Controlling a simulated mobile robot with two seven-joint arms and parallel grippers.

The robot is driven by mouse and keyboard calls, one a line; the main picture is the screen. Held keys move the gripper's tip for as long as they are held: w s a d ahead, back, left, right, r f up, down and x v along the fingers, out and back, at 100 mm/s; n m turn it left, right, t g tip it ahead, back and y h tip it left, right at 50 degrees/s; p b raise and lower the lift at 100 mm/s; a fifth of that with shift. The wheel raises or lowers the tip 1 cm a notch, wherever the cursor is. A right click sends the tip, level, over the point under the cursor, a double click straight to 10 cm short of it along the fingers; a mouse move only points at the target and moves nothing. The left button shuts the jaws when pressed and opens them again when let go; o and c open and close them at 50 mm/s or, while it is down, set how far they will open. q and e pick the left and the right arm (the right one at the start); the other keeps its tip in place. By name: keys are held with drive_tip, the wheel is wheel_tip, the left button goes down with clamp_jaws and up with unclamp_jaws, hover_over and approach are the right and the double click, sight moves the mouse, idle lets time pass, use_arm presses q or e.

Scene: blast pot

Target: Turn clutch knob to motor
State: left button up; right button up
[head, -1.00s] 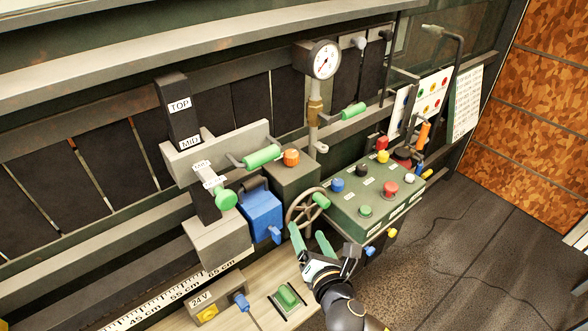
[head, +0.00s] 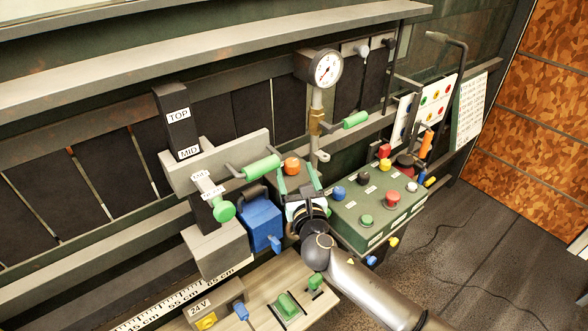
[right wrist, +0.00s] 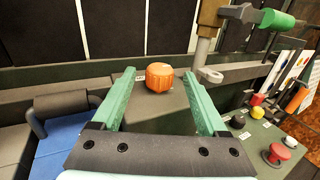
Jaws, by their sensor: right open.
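An orange ribbed knob (head: 292,166), which looks like the clutch knob, sits on top of a grey box (right wrist: 150,112). In the right wrist view the knob (right wrist: 160,76) stands between and just beyond my green fingertips, with visible gaps on both sides. A small pale label lies at its left; its text is too small to read. My right gripper (head: 297,181) is open and empty, pointing at the knob from the near side. My left gripper is not in view.
A blue box (head: 260,222) with a dark handle is left of my gripper. A green button panel (head: 350,222) is close on the right. A green-handled lever (head: 262,167) is left of the knob, and a gauge pipe (head: 315,125) rises behind it.

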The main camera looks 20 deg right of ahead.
drive_tip(key=shift+w+d, duration=0.1)
drive_tip(key=shift+w, duration=0.7)
drive_tip(key=shift+c, duration=0.2)
clamp_jaws()
